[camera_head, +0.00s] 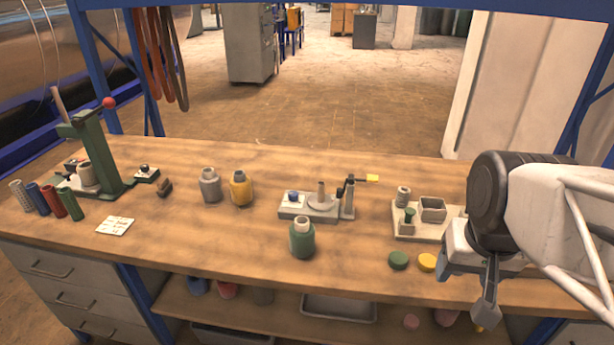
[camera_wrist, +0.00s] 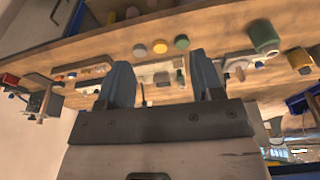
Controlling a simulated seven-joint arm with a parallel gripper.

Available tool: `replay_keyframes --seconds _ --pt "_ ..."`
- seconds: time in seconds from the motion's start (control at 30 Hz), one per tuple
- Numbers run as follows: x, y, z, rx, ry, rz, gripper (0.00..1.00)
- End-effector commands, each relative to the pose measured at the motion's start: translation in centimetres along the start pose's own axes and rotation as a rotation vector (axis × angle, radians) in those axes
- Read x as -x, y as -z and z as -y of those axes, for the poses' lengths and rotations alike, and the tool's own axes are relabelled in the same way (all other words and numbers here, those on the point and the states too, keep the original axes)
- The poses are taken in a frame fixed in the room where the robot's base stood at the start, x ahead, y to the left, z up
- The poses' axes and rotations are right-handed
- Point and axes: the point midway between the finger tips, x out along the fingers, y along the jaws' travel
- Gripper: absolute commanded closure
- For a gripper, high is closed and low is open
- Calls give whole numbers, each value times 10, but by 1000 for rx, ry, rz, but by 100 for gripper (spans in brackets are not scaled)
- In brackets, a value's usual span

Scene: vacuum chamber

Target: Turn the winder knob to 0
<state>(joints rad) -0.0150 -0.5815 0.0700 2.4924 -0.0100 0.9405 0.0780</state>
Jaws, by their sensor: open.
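The winder (camera_head: 325,213) is a light grey base at the middle of the table in the head view, with an upright spindle and a post carrying a yellow tab. A small blue knob (camera_head: 294,196) sits on its left end; I cannot read its setting or any marks. My gripper (camera_head: 485,300) is at the right, near the table's front edge, well away from the winder and touching nothing. In the wrist view its two fingers (camera_wrist: 162,80) are apart with nothing held between them.
A green jar (camera_head: 302,240) stands just in front of the winder. A tray with small parts (camera_head: 437,230) is between winder and gripper. A green press (camera_head: 100,155) and coloured tubes stand far left.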

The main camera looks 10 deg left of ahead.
Motion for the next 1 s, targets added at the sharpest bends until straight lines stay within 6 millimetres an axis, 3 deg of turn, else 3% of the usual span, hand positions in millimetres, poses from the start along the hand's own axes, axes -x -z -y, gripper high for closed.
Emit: replay_keyframes --seconds 0.57,1.0 --pt "-9 118 53 -160 10 55 40" --pt "-38 204 110 -288 4 98 40"
